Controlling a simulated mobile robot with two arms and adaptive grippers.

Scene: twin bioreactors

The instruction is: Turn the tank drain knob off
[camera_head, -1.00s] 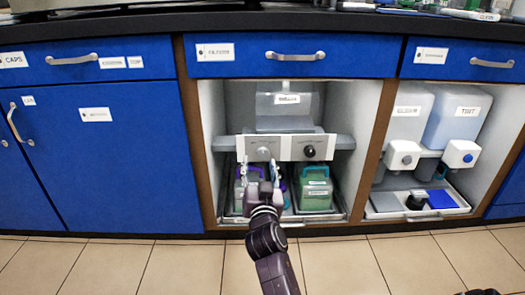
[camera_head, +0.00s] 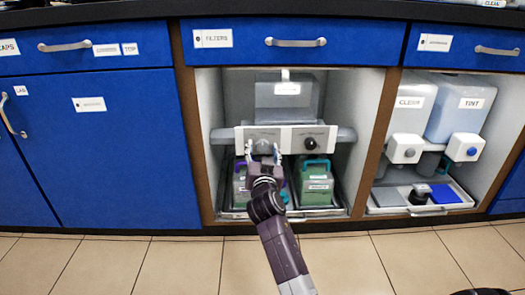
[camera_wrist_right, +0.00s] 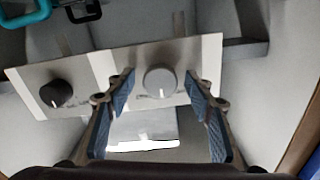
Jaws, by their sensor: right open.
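A pale control panel (camera_head: 287,137) crosses the open cabinet below a clear tank (camera_head: 285,101). It carries a grey knob (camera_head: 263,145) on the left and a black knob (camera_head: 310,143) on the right; their labels are too small to read. My right gripper (camera_head: 264,156) is open at the grey knob. In the right wrist view, the grey knob (camera_wrist_right: 160,82) lies between the spread blue-padded fingers (camera_wrist_right: 160,88), with gaps on both sides. The black knob (camera_wrist_right: 56,93) is to the left there, its white mark pointing downward. My left gripper is out of view.
Green-and-grey containers with handles, one at the right (camera_head: 314,184), stand in a tray under the panel. Cabinet side walls flank the opening. The neighbouring bay holds two jugs with taps (camera_head: 405,149) and a small tray (camera_head: 390,211).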

